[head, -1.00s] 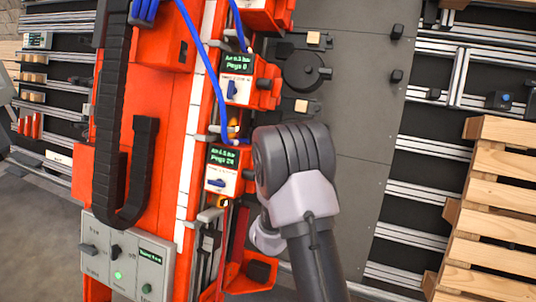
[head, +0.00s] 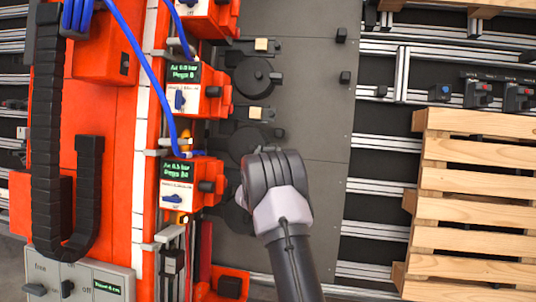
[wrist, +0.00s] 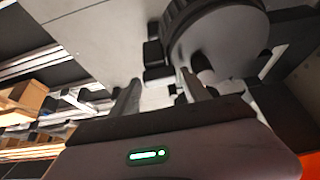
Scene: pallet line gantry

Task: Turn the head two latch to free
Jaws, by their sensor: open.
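The upper blue lever (head: 180,99) stands upright. The lower blue lever (head: 172,198) lies sideways. The plate print is too small to tell which is the head two latch. My wrist (head: 275,190) is right of the lower head and hides its own fingers there. In the wrist view my gripper (wrist: 158,88) is open and empty. Neither blue lever shows in that view.
A dark round part (wrist: 215,40) fills the upper right of the wrist view, close past the fingers. A grey panel (head: 310,90) with round black discs stands behind. Wooden pallets (head: 470,200) are at right. A grey control box (head: 85,283) is at lower left. Blue hoses cross the heads.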

